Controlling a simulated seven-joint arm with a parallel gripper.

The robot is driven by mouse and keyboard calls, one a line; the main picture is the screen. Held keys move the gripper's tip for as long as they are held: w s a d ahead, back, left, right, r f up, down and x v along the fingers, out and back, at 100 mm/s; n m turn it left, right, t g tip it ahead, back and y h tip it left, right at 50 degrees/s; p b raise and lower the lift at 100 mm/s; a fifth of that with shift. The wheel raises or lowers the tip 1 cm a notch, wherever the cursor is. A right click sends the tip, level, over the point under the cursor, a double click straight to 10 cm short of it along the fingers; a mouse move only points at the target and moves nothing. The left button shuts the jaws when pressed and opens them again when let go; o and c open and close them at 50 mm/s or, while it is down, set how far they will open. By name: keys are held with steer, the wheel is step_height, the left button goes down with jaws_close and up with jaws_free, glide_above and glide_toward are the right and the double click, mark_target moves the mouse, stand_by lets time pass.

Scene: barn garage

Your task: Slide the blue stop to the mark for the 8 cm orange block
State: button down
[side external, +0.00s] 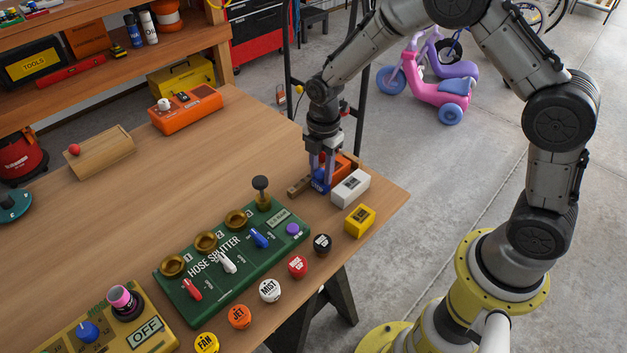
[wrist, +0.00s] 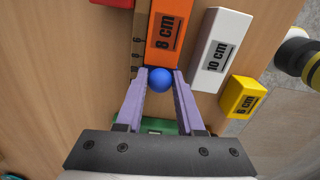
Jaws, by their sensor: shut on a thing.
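The blue stop (side external: 319,187) shows as a round blue knob (wrist: 160,79) in the wrist view. My gripper (side external: 322,176) is lowered over it, with its purple fingers (wrist: 160,74) closed on either side of the knob. The orange block (wrist: 167,30) labelled 8 cm lies just beyond the knob; whether they touch is unclear. It is partly hidden behind my fingers and the white block in the side view (side external: 343,165). A brown wooden rail (wrist: 139,38) with dark marks runs along the block's left side. Which mark the stop is at is hidden.
A white 10 cm block (side external: 350,187) and a yellow 6 cm block (side external: 360,220) stand near the table's right edge. The green hose splitter panel (side external: 232,262), with an upright lever (side external: 262,192), stands close by. The middle of the table (side external: 190,160) is clear.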

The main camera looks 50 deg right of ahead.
mark_target(336, 167)
steer(key=shift+m, duration=0.5)
steer(key=d, duration=0.3)
steer(key=d+f, duration=0.1)
steer(key=d, duration=0.1)
steer(key=shift+s, duration=0.3)
steer(key=c, duration=0.7)
jaws_free()
steer(key=shift+w, duration=0.1)
steer(key=shift+r, duration=0.1)
steer(key=shift+w+r, duration=0.15)
steer(key=shift+r, duration=0.55)
steer(key=shift+d+r, duration=0.15)
steer(key=shift+r, duration=0.1)
steer(key=shift+a+r, duration=0.2)
steer(key=shift+r, duration=2.45)
